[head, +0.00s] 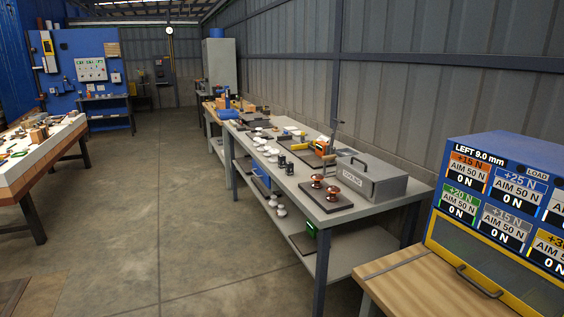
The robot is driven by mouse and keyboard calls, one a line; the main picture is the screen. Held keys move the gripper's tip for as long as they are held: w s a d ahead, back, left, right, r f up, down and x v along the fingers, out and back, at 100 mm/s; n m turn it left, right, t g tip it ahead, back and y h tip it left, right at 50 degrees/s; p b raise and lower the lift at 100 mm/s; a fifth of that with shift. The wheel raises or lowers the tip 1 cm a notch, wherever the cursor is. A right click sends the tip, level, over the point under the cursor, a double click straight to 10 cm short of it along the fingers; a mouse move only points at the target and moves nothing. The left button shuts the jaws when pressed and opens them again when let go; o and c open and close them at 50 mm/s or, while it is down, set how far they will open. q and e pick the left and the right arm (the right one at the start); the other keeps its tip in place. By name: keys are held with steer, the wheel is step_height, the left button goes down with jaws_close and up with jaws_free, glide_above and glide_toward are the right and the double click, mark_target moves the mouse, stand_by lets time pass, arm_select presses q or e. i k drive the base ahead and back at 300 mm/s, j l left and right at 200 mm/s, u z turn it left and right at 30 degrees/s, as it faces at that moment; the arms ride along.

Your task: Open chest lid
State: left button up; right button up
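A grey chest (375,180) stands near the right end of the long grey workbench (342,214). It has a pale label on its front and a dark handle above the label. Its lid appears shut. Neither of my grippers is in view.
Two copper-coloured pieces (333,192) sit on a dark plate beside the chest. Several tools and discs lie further along the bench. A blue machine with load displays (510,185) stands on a wooden table (400,285) at right. Open concrete floor (185,220) lies left of the bench.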

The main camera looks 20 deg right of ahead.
mark_target(361, 172)
steer(key=i+z, duration=0.25)
steer(key=i, duration=0.2)
steer(key=i+j+z, duration=0.25)
steer(key=i, duration=0.2)
steer(key=i+j+z, duration=0.2)
steer(key=i, duration=0.2)
